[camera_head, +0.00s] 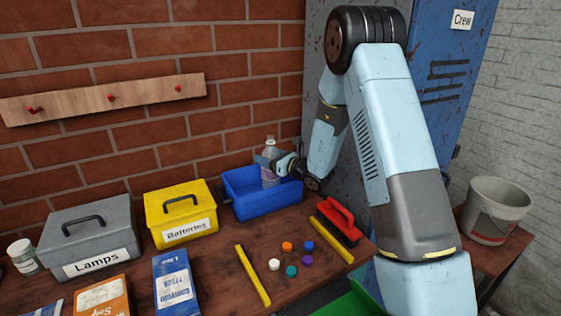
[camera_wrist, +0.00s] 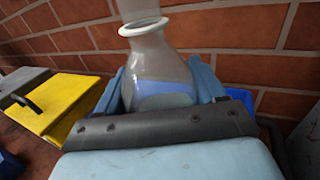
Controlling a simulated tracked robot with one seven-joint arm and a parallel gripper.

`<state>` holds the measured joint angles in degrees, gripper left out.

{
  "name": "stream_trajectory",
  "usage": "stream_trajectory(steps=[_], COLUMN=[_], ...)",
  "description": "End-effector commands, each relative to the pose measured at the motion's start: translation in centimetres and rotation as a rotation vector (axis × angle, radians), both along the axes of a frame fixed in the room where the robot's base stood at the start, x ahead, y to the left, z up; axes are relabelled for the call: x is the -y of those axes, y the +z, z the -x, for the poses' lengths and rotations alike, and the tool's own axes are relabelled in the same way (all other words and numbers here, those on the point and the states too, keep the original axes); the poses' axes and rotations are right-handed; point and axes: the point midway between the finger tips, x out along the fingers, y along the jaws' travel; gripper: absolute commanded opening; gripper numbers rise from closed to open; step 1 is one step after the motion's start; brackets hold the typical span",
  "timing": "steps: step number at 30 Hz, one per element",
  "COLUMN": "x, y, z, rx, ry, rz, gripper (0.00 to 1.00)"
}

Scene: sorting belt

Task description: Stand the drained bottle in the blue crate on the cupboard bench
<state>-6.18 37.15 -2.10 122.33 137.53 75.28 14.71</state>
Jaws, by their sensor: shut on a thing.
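The clear bottle (camera_head: 269,166) stands upright at the blue crate (camera_head: 265,204), its lower part inside or behind the crate's front wall. In the wrist view the bottle (camera_wrist: 160,62) fills the middle, with a pale ring round its neck and a bluish band lower down. My gripper (camera_head: 270,160) is shut on the bottle from the right side, above the crate's rim. In the wrist view the light blue fingers show on both sides of the bottle. Whether the bottle's base touches the crate floor is hidden.
A yellow Batteries box (camera_head: 181,212) stands left of the crate, and a grey Lamps box (camera_head: 88,240) farther left. A red-handled brush (camera_head: 338,222), several coloured caps (camera_head: 291,271) and yellow strips (camera_head: 252,275) lie in front. A brick wall (camera_head: 150,60) is close behind.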

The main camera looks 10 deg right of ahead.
Motion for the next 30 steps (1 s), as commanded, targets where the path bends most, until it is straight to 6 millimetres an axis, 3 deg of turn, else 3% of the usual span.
stream_trajectory(steps=[5, 30], x=[0.3, 0.6], y=[-1.7, -2.9], z=[-0.1, -0.1], rx=[0.0, 0.002], ry=[-0.004, -0.007], rz=[0.001, 0.001], gripper=[0.03, 0.03])
